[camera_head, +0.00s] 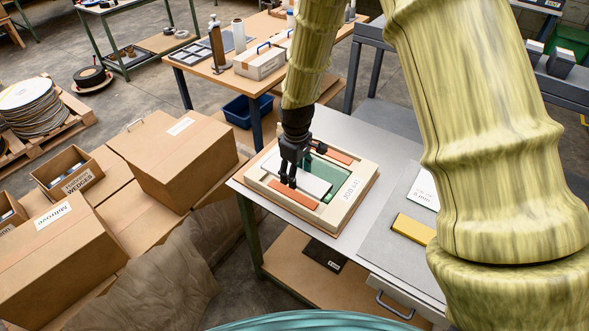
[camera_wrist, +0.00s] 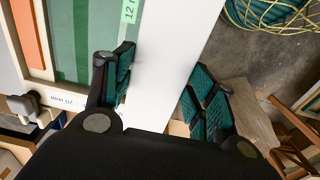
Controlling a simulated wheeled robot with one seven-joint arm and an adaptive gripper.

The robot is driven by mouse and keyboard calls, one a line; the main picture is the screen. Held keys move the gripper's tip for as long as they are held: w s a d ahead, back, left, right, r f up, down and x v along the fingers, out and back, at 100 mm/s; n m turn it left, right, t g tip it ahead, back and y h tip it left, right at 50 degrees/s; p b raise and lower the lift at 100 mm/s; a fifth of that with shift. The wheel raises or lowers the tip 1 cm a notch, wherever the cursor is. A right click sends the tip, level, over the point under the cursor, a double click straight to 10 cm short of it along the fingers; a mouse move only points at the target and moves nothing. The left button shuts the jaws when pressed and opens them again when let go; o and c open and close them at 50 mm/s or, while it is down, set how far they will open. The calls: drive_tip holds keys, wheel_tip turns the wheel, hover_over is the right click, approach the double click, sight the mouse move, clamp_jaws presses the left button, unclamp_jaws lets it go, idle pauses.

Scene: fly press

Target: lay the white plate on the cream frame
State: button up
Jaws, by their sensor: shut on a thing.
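The white plate (camera_head: 308,180) is a flat, pale slab over the left part of the cream frame (camera_head: 352,205). The frame lies on the grey table and has orange strips and a green surface inside its rim. My gripper (camera_head: 293,171) points down above the frame and is shut on the plate. In the wrist view the plate (camera_wrist: 172,55) runs between the green-padded fingers of my gripper (camera_wrist: 165,90), with a green label on its left edge. The frame's rim (camera_wrist: 15,62) shows to the left. I cannot tell whether the plate touches the frame.
A yellow block (camera_head: 412,229) and a white labelled card (camera_head: 424,187) lie to the right on the table. Cardboard boxes (camera_head: 172,160) are stacked at left. A wooden bench (camera_head: 222,82) with bottles and trays stands behind, with a blue bin (camera_head: 246,110) beneath.

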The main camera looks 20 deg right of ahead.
drive_tip(key=b, duration=0.1)
hover_over(294, 192)
drive_tip(key=f, duration=0.4)
drive_tip(key=shift+w+f, duration=0.1)
drive_tip(key=shift+w, duration=0.2)
drive_tip(key=shift+s+f+b, duration=0.5)
drive_tip(key=shift+s+f, duration=0.05)
drive_tip(key=shift+f, duration=0.1)
drive_tip(key=shift+w+f, duration=0.4)
drive_tip(key=shift+f, duration=0.1)
drive_tip(key=shift+s+r, duration=0.15)
drive_tip(key=shift+s, duration=0.1)
drive_tip(key=shift+w, duration=0.15)
drive_tip(key=shift+f+b, duration=0.35)
drive_tip(key=shift+f, duration=0.25)
drive_tip(key=o, duration=1.2)
